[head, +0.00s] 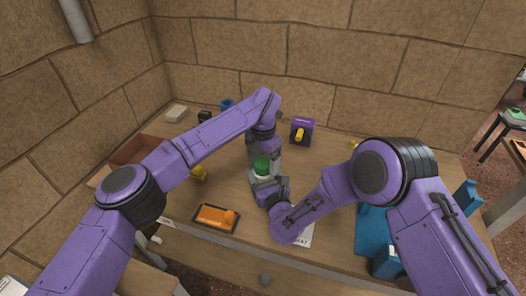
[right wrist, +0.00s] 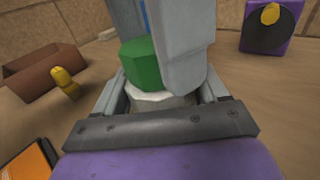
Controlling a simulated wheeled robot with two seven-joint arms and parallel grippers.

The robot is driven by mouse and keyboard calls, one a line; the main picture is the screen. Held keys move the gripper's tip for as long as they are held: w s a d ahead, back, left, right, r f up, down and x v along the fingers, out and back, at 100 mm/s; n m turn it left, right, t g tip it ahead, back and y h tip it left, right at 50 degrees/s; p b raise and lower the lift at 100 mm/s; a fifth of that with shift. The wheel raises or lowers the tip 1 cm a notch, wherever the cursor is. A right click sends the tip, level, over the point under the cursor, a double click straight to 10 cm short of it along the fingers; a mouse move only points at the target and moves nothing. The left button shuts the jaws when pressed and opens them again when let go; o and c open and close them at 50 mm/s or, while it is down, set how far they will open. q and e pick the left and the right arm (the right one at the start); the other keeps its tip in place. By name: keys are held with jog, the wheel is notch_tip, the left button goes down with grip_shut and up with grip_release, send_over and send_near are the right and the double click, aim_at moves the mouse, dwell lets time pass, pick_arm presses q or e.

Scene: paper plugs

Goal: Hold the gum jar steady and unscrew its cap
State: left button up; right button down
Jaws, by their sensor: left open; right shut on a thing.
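The gum jar has a white body (right wrist: 165,99) and a green cap (right wrist: 140,64). It stands upright on the table, and its cap also shows in the head view (head: 262,164). My right gripper (head: 264,182) is shut on the jar's body, with a finger on each side in the right wrist view. My left gripper (head: 263,156) is open and reaches down from above at the cap. One of its grey fingers covers the right side of the cap in the right wrist view. I cannot tell whether its fingers touch the cap.
An orange-topped tray (head: 215,218) lies at the front. A purple block with a yellow knob (head: 302,131) stands behind right. A yellow figure (right wrist: 65,84) and a brown box (right wrist: 42,70) are to the left. A blue object (head: 369,232) lies right, partly behind my right arm.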

pick_arm(q)
jog(key=shift+f, duration=0.15)
jog(key=c, duration=1.1)
jog(key=shift+o, duration=0.2)
jog(key=n, duration=0.3)
jog(key=shift+n, duration=0.3)
jog(key=o, duration=1.2)
jog(key=shift+c, duration=0.2)
